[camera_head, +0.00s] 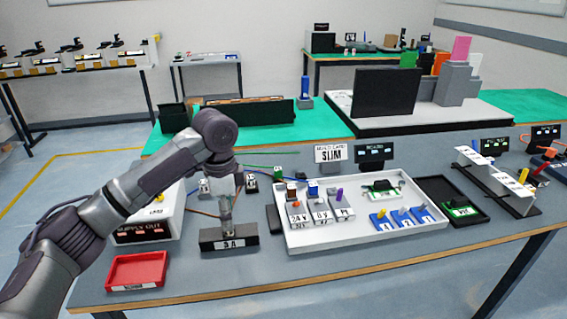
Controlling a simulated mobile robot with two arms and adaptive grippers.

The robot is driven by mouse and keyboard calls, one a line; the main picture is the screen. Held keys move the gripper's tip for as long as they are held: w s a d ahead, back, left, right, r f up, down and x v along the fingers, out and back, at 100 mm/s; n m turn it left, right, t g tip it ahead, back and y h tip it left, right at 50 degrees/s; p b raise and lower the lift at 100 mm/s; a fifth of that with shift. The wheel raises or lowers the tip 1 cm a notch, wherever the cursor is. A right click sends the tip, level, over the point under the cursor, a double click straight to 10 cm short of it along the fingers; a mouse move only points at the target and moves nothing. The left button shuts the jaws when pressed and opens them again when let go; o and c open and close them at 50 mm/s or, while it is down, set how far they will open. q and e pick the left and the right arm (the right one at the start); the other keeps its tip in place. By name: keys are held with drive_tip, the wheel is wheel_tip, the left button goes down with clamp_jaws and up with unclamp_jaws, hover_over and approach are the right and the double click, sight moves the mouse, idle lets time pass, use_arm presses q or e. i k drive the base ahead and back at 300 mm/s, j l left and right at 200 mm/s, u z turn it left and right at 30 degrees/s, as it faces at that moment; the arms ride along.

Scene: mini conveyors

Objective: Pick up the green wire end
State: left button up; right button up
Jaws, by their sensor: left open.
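A thin green wire (268,166) lies behind the white tray, left of the SLIM sign. Its ends are too small to make out clearly. My left gripper (226,226) points down at the black block marked 3 A (229,242), in front and to the left of the green wire. Its jaws are open, and the arm hides part of the bench behind it. I cannot tell whether the fingers touch the block. My right gripper does not show.
A white tray (345,237) with labelled blocks and coloured plugs stands right of the gripper. A supply box (150,228) and a red tray (136,270) are on the left. A black tray (470,200) is farther right. Orange and blue wires run behind the arm.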

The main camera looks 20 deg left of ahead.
sight(278, 171)
drive_tip(key=i, duration=1.35)
